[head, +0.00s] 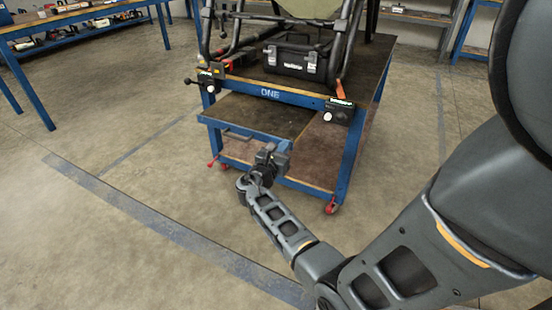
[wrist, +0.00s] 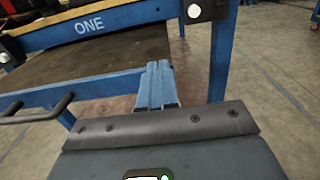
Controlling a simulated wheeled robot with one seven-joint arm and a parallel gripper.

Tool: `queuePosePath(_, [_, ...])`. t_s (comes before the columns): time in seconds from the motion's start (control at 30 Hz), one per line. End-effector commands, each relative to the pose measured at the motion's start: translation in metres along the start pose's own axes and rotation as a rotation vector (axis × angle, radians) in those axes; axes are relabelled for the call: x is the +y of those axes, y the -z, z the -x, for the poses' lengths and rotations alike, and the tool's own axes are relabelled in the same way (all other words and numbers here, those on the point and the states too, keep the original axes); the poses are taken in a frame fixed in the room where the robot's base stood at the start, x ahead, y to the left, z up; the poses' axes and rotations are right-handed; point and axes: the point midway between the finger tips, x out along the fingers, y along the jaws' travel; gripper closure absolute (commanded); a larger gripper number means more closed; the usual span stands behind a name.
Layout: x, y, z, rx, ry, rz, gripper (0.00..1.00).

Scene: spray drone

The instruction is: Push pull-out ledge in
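The pull-out ledge (head: 262,116) is a dark board with a blue front rail, sticking out toward me from under the top of the blue cart marked ONE. In the wrist view the ledge (wrist: 105,58) fills the left and middle, with a dark bar handle (wrist: 40,110) on its front rail at left. My gripper (head: 284,147) is at the right end of the ledge's front. In the wrist view its two blue fingers (wrist: 157,68) are together with nothing between them. They overlap the ledge's right front corner; whether they touch it I cannot tell.
The cart's top carries a black toolbox (head: 295,60) inside a dark tubular frame. A brown lower shelf (head: 320,150) and red-wheeled casters sit below. A blue workbench (head: 75,22) stands at the far left. The concrete floor in front and to the left is clear.

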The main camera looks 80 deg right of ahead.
Motion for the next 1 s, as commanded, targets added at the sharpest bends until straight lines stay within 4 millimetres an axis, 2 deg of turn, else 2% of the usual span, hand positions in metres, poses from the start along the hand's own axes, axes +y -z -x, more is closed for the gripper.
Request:
queuePosePath(0.03, [-0.001, 0.001, -0.018, -0.001, 0.008, -0.002, 1.0])
queuePosePath(0.2, [-0.001, 0.003, -0.07, -0.001, 0.008, -0.003, 1.0])
queuePosePath(0.4, [-0.001, 0.004, -0.123, -0.002, 0.005, -0.003, 1.0])
queuePosePath(0.5, [-0.001, 0.003, -0.143, -0.002, 0.004, -0.003, 1.0])
queuePosePath(0.7, [-0.001, 0.002, -0.167, -0.001, 0.002, 0.0, 1.0])
queuePosePath(1.0, [0.0, 0.0, -0.174, -0.001, 0.001, 0.001, 1.0])
